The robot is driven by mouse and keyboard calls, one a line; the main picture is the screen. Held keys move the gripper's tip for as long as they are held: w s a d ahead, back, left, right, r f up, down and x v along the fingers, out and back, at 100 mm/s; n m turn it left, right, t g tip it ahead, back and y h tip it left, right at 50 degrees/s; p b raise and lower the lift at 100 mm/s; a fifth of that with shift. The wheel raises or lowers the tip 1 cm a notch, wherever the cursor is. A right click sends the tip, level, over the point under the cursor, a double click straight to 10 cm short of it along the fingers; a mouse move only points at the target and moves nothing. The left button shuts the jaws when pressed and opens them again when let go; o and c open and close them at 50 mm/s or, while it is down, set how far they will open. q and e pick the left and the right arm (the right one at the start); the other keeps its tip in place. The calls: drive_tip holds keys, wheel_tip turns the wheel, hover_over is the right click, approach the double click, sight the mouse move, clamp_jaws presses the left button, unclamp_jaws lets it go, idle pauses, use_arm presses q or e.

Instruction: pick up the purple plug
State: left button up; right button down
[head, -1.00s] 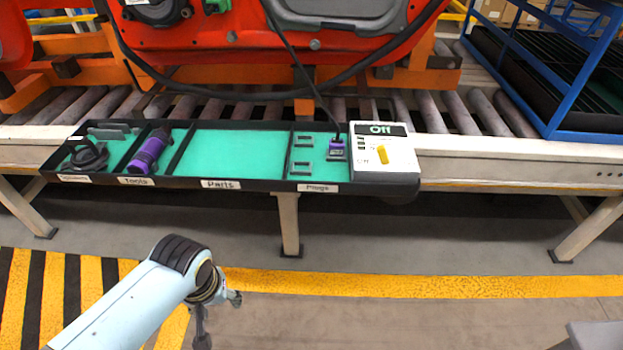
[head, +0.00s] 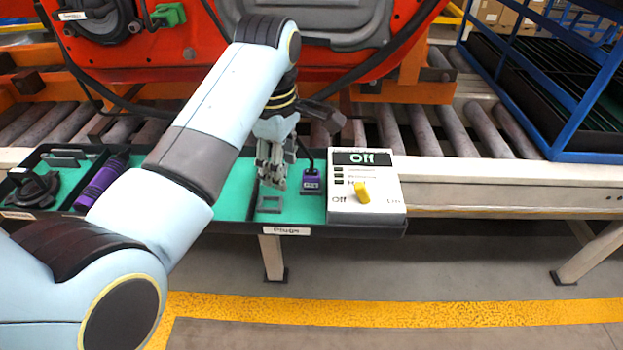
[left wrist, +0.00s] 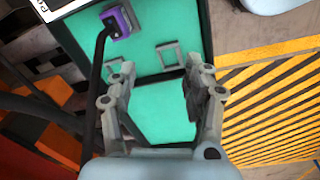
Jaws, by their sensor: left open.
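The purple plug (head: 311,181) stands in the plugs compartment at the tray's right end, with a black cable running up from it. In the left wrist view the purple plug (left wrist: 117,22) is at the upper left, beyond and left of the fingers. My left gripper (head: 272,180) is over the plugs compartment, just left of the plug, pointing down. In the left wrist view the left gripper (left wrist: 157,88) is open with nothing between its fingers, only green tray floor. My right gripper is not seen.
An empty grey holder (head: 269,204) sits in front of the gripper. A control box (head: 366,190) reading "Off" with a yellow switch stands right of the plug. A purple tool (head: 101,184) lies left. Conveyor rollers (head: 440,130) run behind; a blue cage (head: 560,100) stands at the right.

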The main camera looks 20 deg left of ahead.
use_arm(q)
drive_tip(key=w+d+r+n, duration=0.1)
drive_tip(key=w, duration=0.1)
drive_tip(key=w+d+r+n, duration=0.1)
drive_tip(key=w, duration=0.1)
drive_tip(key=w+d+r+n, duration=0.1)
drive_tip(key=d+n, duration=0.1)
drive_tip(key=shift+w+r+g, duration=0.3)
drive_tip(key=shift+w+r, duration=0.1)
drive_tip(key=b, duration=0.1)
hover_over(312, 171)
wheel_tip(312, 171, down, 5)
drive_tip(key=shift+d+r, duration=0.15)
drive_tip(key=shift+r, duration=0.05)
drive_tip(key=f+b, duration=0.1)
drive_tip(key=f, duration=0.4)
drive_tip(key=shift+a+f+b, duration=0.15)
drive_tip(key=shift+a+b, duration=0.05)
drive_tip(key=shift+b, duration=0.2)
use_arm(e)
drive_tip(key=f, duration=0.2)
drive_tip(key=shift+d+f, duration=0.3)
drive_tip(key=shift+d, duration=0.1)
